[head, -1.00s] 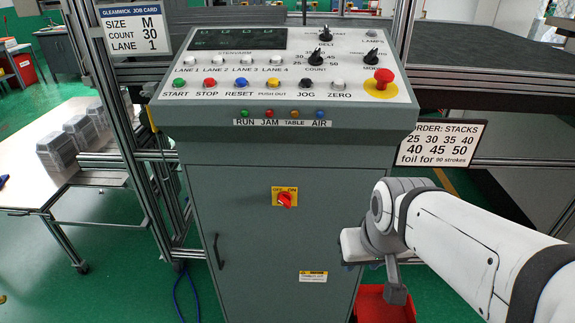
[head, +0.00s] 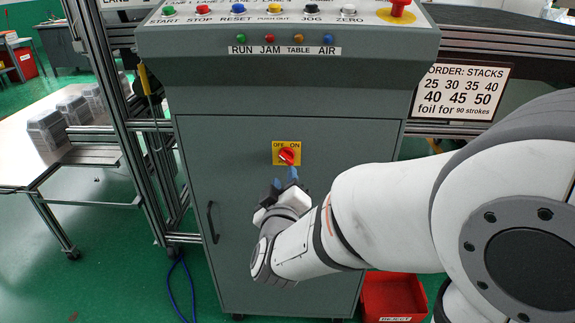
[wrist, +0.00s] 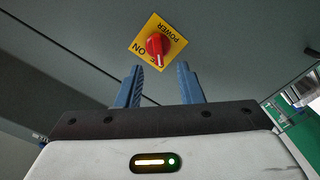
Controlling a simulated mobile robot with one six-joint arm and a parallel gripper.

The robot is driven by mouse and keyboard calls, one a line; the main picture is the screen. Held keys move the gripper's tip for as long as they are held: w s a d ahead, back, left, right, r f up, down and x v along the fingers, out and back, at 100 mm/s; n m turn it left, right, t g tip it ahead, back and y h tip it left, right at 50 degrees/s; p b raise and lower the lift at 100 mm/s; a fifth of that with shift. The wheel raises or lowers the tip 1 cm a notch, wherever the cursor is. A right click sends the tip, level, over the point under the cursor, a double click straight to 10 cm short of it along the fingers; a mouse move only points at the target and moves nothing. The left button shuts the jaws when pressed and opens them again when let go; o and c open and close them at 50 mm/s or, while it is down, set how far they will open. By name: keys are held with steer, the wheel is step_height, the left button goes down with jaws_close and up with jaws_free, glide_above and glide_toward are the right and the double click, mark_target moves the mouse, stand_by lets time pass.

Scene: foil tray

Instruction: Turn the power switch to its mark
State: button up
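The power switch is a red rotary knob (head: 287,156) on a yellow plate (head: 277,160) on the grey cabinet front. The plate reads OFF at upper left and ON at upper right in the head view. In the wrist view the knob (wrist: 154,45) carries a white line pointing at the plate corner nearest my fingers, away from the ON word. My gripper (wrist: 161,84) is open, its two blue fingers apart with nothing between them. It is short of the knob. In the head view my gripper (head: 285,181) is just below the plate, partly hidden by my wrist.
The cabinet (head: 235,200) has a black handle (head: 212,222) at left. A console with buttons (head: 290,27) overhangs above the switch. A red reject bin (head: 393,297) stands on the floor at right. A metal frame (head: 125,110) stands left.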

mark_target(286, 161)
steer(key=w, duration=0.7)
steer(key=shift+w+d+b, duration=0.15)
steer(key=shift+w+b, duration=0.2)
steer(key=shift+c, duration=0.5)
jaws_close()
